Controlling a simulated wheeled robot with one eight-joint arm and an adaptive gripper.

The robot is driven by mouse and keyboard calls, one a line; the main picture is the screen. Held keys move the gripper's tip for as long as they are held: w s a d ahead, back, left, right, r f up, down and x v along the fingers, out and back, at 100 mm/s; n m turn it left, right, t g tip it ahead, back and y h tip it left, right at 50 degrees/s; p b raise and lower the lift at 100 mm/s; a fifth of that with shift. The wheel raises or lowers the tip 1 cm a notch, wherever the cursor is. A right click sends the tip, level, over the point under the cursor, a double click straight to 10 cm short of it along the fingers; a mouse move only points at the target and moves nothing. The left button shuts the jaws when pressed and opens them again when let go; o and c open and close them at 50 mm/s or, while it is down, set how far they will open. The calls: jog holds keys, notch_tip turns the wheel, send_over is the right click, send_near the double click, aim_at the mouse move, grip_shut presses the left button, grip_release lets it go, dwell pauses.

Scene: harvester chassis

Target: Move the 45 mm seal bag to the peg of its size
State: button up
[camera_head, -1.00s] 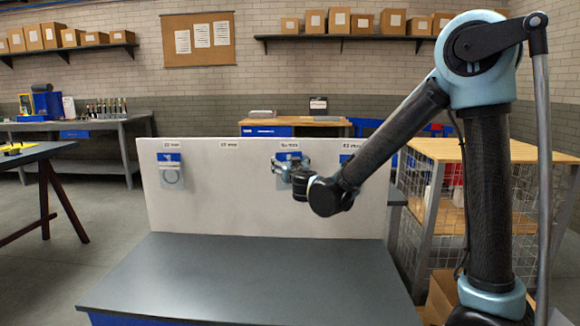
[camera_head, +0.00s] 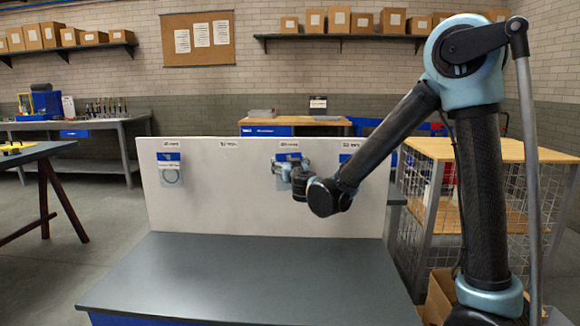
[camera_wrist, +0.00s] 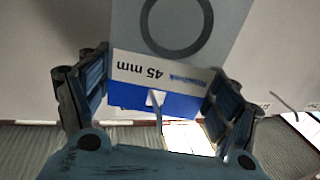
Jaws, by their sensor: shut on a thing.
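The 45 mm seal bag (camera_wrist: 170,75) fills the middle of the wrist view. It has a blue and white header printed "45 mm", upside down there, and a dark ring in clear film. My gripper (camera_wrist: 158,88) is shut on the bag's header, one finger at each side. A pale peg tip (camera_wrist: 157,98) shows at the header's slot; I cannot tell how deep it sits. In the head view my gripper (camera_head: 297,172) is at the white board (camera_head: 230,205), under the third label (camera_head: 289,144), with the bag (camera_head: 284,168) partly hidden behind it.
Another bag (camera_head: 170,168) hangs under the leftmost label. A blue header (camera_head: 346,157) shows under the rightmost label, partly behind my arm. No bag hangs under the second label (camera_head: 229,143). The dark bench top (camera_head: 240,275) below the board is clear.

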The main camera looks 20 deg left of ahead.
jog(key=o, duration=0.9)
